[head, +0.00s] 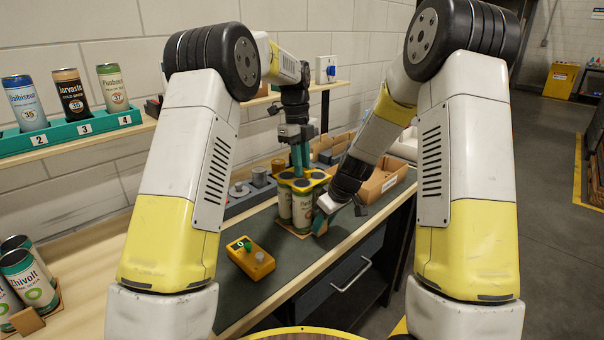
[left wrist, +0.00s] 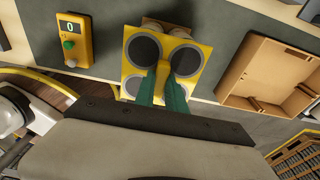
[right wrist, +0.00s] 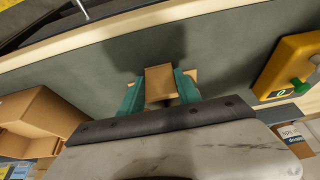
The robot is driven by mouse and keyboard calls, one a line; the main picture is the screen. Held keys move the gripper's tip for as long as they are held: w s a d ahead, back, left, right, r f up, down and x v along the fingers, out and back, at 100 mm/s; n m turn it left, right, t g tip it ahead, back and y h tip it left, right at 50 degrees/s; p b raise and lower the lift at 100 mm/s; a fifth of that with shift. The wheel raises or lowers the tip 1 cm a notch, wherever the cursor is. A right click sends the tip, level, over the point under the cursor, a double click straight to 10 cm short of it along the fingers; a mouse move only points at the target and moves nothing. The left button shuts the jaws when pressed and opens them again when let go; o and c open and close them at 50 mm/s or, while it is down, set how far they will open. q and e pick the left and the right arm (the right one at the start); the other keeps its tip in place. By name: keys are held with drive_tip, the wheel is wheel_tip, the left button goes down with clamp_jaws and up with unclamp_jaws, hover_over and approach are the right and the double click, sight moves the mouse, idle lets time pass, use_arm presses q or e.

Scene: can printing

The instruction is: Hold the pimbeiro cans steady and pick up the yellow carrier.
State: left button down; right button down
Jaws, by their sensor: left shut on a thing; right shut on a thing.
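The yellow carrier (head: 301,190), with several dark round discs, sits on top of the pimbeiro cans (head: 303,212) on the dark mat. My left gripper (head: 301,166) comes down from above, its green fingers shut on the carrier's middle; the left wrist view shows the carrier (left wrist: 166,48) under them. The cans stand upright on a tan holder (head: 289,232). My right gripper (head: 320,222) is low beside the cans at the front right. In the right wrist view its green fingers are shut on a tan block (right wrist: 159,80), seemingly part of that holder. The rear cans are mostly hidden.
A yellow button box (head: 251,258) with a green knob lies on the mat left of the cans. An open cardboard box (head: 381,186) stands to the right. Grey equipment (head: 250,192) is behind. A teal rack (head: 70,134) of cans is on the left shelf.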

use_arm(q)
wheel_tip(320, 180, up, 10)
use_arm(e)
drive_tip(key=c, duration=0.8)
unclamp_jaws()
drive_tip(key=shift+o, duration=0.2)
drive_tip(key=shift+r, duration=0.1)
